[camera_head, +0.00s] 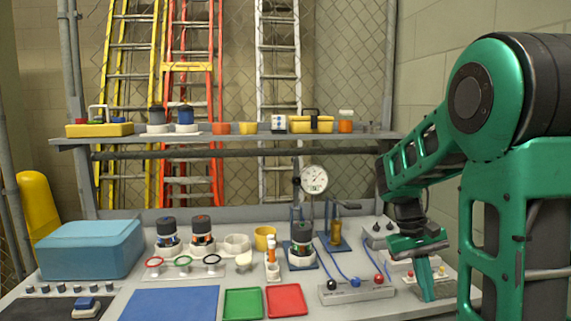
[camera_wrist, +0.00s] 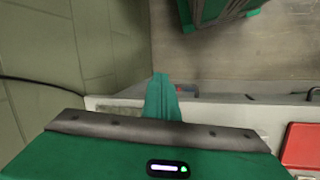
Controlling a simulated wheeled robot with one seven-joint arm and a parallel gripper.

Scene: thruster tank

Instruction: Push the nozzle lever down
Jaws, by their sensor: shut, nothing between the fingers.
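My gripper (camera_head: 428,296) is at the right end of the bench in the head view, pointing down, its green fingers shut and empty. The closed fingers also show in the wrist view (camera_wrist: 160,78). A brass upright fitting (camera_head: 336,232) on a blue base, with a short arm at its top, stands left of my gripper and apart from it. It looks like the nozzle, but I cannot tell for sure which part is the lever. No lever is clear in the wrist view. My fingers hide part of a pale box (camera_head: 398,266) with small coloured knobs.
A grey terminal box (camera_head: 357,291) with blue cables lies left of my gripper. A round gauge (camera_head: 314,180) stands behind. Red (camera_head: 287,300) and green (camera_head: 243,303) trays and a blue mat (camera_head: 170,303) lie at the front. A shelf (camera_head: 230,137) crosses above the bench.

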